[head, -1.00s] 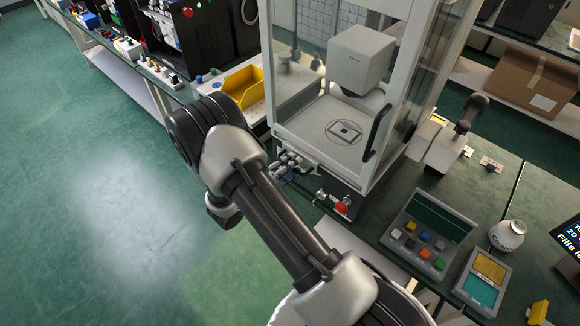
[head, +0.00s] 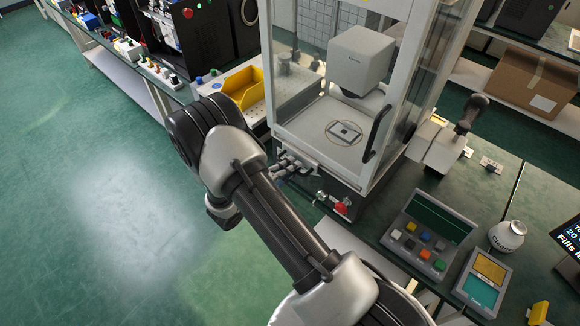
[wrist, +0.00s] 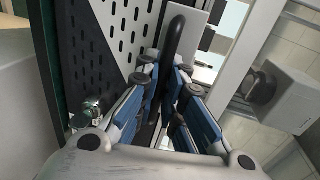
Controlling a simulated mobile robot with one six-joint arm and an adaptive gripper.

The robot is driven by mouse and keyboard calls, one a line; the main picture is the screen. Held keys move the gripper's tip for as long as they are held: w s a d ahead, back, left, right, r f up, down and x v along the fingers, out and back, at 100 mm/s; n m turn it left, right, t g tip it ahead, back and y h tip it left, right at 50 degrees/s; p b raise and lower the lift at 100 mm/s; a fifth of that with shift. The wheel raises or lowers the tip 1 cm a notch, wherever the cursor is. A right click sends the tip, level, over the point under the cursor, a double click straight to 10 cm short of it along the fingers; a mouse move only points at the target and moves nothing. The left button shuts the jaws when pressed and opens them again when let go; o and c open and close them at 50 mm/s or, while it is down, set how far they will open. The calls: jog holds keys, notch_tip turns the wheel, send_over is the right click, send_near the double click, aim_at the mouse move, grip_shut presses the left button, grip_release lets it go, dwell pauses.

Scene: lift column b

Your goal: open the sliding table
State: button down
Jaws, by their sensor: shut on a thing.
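In the wrist view my gripper (wrist: 168,76) has its blue-padded fingers closed around a dark, loop-shaped handle (wrist: 172,44). The handle stands out beside a pale slotted plate (wrist: 128,22); the fingers cover its lower part. I take this to be the sliding table's handle, but cannot tell how far the table is out. In the head view my gripper (head: 287,165) is small, at the lower front left of a glass-sided cabinet (head: 345,140). A pale platform inside carries a small grey square piece (head: 345,131) within a ring.
A red knob (head: 341,208) sits on the cabinet's front, right of my gripper. A black door handle (head: 378,132) stands above. A yellow bin (head: 244,86) lies behind my arm. A button panel (head: 430,231) is to the right. The green floor (head: 110,190) is clear at left.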

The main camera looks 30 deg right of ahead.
jog(key=f+v, duration=0.2)
jog(key=v, duration=0.9)
jog(key=f+p+v, duration=0.1)
jog(key=f+v, duration=0.1)
jog(key=v, duration=1)
jog(key=shift+a+f, duration=0.2)
jog(key=shift+a, duration=0.2)
jog(key=shift+s, duration=0.15)
jog(key=c, duration=1.7)
grip_release()
jog(key=shift+a, duration=0.1)
jog(key=v, duration=1.2)
